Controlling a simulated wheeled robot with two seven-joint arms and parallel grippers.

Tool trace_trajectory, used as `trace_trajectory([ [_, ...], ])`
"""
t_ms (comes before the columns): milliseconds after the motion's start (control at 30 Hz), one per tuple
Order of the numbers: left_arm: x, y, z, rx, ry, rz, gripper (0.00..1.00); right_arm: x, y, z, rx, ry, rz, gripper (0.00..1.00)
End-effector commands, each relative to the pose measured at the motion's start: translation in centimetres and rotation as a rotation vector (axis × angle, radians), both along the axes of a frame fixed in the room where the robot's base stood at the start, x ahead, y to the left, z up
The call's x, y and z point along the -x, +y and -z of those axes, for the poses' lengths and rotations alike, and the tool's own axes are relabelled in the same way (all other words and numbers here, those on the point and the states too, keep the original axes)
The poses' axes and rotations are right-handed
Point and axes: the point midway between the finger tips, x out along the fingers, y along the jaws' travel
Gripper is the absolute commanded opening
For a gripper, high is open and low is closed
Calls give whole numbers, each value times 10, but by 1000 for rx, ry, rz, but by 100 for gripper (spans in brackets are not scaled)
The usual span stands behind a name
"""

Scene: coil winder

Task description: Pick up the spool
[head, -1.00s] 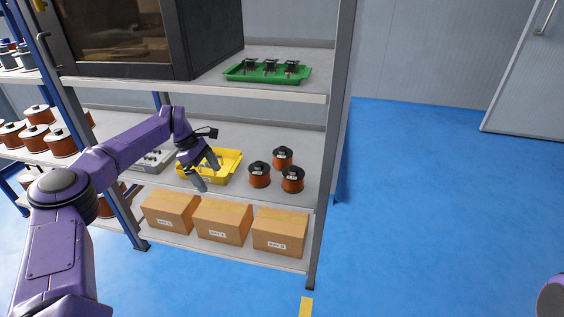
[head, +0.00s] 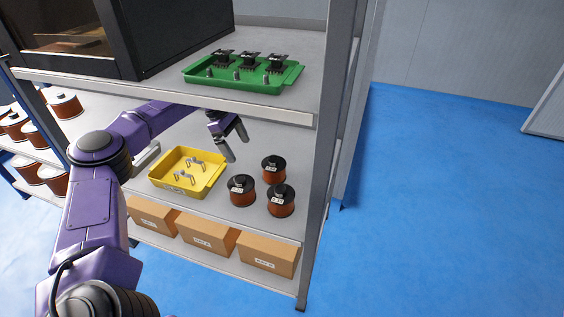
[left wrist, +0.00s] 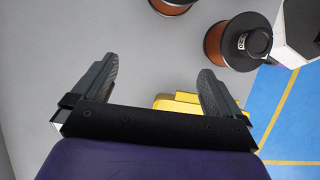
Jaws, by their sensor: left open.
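Three spools with copper-coloured winding and black flanges stand upright on the middle shelf in the head view: a left one (head: 242,190), a back one (head: 273,169) and a front right one (head: 280,200). My left gripper (head: 237,146) is open and empty, above the shelf between the yellow tray and the spools, behind the left spool. One spool (left wrist: 236,42) shows at the upper right there, and another (left wrist: 172,4) is cut off by the top edge. My right gripper is not in view.
A yellow tray (head: 160,186) with metal parts lies left of the spools. The upper shelf (head: 300,113) with a green tray (head: 200,76) hangs over my left arm. A grey shelf post (head: 322,170) stands right of the spools. Cardboard boxes (head: 268,254) sit below.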

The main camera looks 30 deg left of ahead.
Motion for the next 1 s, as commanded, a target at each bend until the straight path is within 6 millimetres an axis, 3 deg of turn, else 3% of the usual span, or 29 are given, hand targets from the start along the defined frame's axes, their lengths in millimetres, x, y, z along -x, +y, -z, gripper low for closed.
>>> trace_trajectory([
  [400,-21,-86,1,1,-2,-2,100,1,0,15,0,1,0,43],
  [667,-28,-113,1,1,-1,2,100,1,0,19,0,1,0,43],
  [833,-31,-124,38,1,2,0,100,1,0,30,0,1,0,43],
  [1000,-33,-129,46,0,-1,0,100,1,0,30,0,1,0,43],
])
